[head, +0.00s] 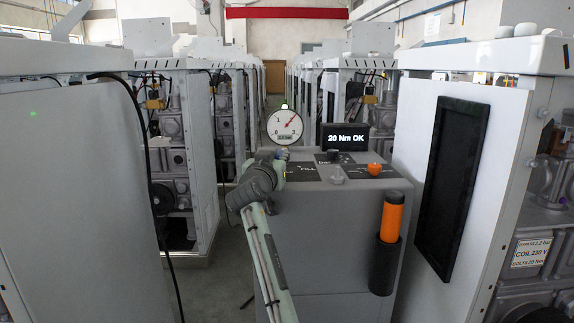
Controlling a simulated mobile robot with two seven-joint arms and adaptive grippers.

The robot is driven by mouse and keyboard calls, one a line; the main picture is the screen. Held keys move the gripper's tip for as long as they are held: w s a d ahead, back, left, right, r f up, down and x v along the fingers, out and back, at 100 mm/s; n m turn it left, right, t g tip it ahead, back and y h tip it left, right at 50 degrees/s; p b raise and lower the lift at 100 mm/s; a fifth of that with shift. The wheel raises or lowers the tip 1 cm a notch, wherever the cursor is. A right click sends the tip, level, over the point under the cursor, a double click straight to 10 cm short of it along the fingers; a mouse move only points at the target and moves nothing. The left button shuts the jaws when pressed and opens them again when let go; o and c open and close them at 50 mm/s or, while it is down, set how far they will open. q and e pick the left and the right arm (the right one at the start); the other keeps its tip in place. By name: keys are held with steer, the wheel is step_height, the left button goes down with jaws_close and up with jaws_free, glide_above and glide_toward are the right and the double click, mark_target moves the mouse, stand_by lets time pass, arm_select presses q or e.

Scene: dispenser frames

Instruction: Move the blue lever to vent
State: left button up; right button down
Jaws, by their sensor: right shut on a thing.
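A grey console (325,235) stands in the middle of the head view. My right arm rises in front of it, and my right gripper (281,155) is at the left back of its top, beside a dark plate marked FILL (305,172). The gripper is shut on what seems to be the blue lever. The lever itself is hidden behind the gripper and wrist; no blue shows, so its setting cannot be told. A round gauge (285,127) with a red needle and a lit green lamp stands just behind the gripper. My left gripper is not in view.
A display (345,137) reads "20 Nm OK". An orange knob (375,169) and a grey knob (336,180) sit on the console top. An orange-handled tool (392,215) stands in a black holder at its right. Dispenser frames flank both sides; a black cable (150,170) hangs at left.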

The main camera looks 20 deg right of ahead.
steer(key=c, duration=1.4)
jaws_free()
steer(key=shift+f, duration=0.2)
steer(key=shift+c, duration=0.2)
steer(key=shift+r, duration=0.1)
steer(key=v, duration=1.2)
